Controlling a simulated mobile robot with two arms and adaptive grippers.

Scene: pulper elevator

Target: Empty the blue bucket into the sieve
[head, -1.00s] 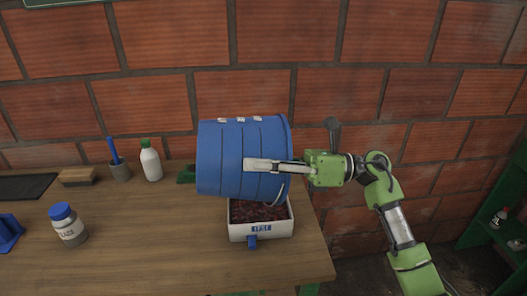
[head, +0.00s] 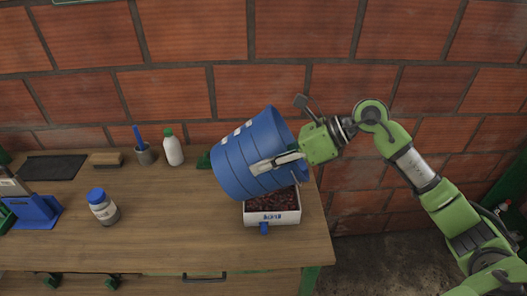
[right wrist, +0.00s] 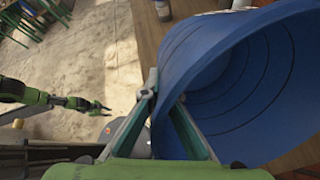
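The blue bucket (head: 238,165) hangs tilted above the workbench, its mouth facing up and to the right in the head view. My right gripper (head: 272,162) is shut on its wall near the rim. In the right wrist view the fingers (right wrist: 166,98) straddle the bucket wall, and the ridged inside of the bucket (right wrist: 245,75) looks empty where it shows. The sieve (head: 287,216), a white tray with a blue front tab, stands below at the bench's right end with dark red fruit in it. My left gripper (right wrist: 98,107) is small in the right wrist view, away from the bucket.
A white bottle with a green cap (head: 173,148), a cup with a blue brush (head: 145,154) and a blue-capped jar (head: 103,207) stand left of the bucket. A brick wall (head: 300,40) rises behind the bench (head: 165,235). The front of the bench top is clear.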

